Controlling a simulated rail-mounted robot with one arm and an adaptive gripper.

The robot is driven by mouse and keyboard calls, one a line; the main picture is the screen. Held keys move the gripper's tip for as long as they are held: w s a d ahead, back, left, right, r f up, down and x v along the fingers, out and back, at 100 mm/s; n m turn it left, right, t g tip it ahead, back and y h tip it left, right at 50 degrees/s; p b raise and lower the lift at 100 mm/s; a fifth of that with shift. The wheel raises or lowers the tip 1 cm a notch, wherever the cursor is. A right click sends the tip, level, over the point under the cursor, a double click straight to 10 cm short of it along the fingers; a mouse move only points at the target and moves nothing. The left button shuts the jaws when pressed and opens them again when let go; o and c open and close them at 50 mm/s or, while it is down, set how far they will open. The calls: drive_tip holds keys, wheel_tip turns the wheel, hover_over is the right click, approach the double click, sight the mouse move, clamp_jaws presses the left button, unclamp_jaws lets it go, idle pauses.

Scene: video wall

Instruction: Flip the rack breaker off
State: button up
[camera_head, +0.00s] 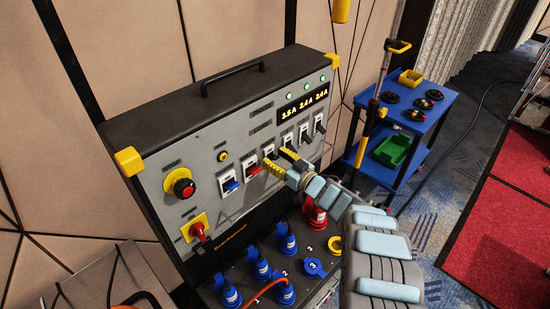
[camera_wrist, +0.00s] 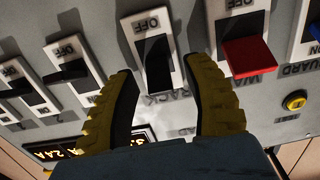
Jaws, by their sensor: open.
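The rack breaker (camera_wrist: 158,62) is a black lever in a white frame on the grey panel. In the wrist view, which shows the panel upside down, its OFF label is above it and RACK is below. My gripper (camera_wrist: 163,72) is open, with a yellow ribbed finger on either side of this lever; I cannot tell whether they touch it. In the head view my gripper (camera_head: 277,158) is at the breaker row and partly hides the rack breaker.
The red-lever breaker (camera_wrist: 248,58) is close beside one finger, and a black-lever breaker (camera_wrist: 72,68) is on the other side. Below the row, a ledge holds several blue plugs (camera_head: 261,268) and a red plug (camera_head: 316,217). A blue cart (camera_head: 430,112) stands right.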

drive_tip(key=shift+f, duration=0.1)
clamp_jaws()
drive_tip(key=shift+f, duration=0.1)
idle(0.3)
wheel_tip(320, 180, down, 3)
drive_tip(key=t+y+b, duration=0.2)
drive_tip(key=b, duration=0.7)
drive_tip(key=t+y+b, duration=0.3)
drive_tip(key=b, duration=0.7)
drive_tip(key=shift+s+r+t+y, duration=0.1)
drive_tip(key=shift+r+t+y, duration=0.1)
drive_tip(key=shift+t+y, duration=0.1)
drive_tip(key=b, duration=0.3)
drive_tip(key=shift+t+y, duration=0.3)
drive_tip(key=b, duration=0.3)
drive_tip(key=shift+t+y, duration=0.3)
drive_tip(key=shift+r+b, duration=0.3)
drive_tip(key=shift+b, duration=0.3)
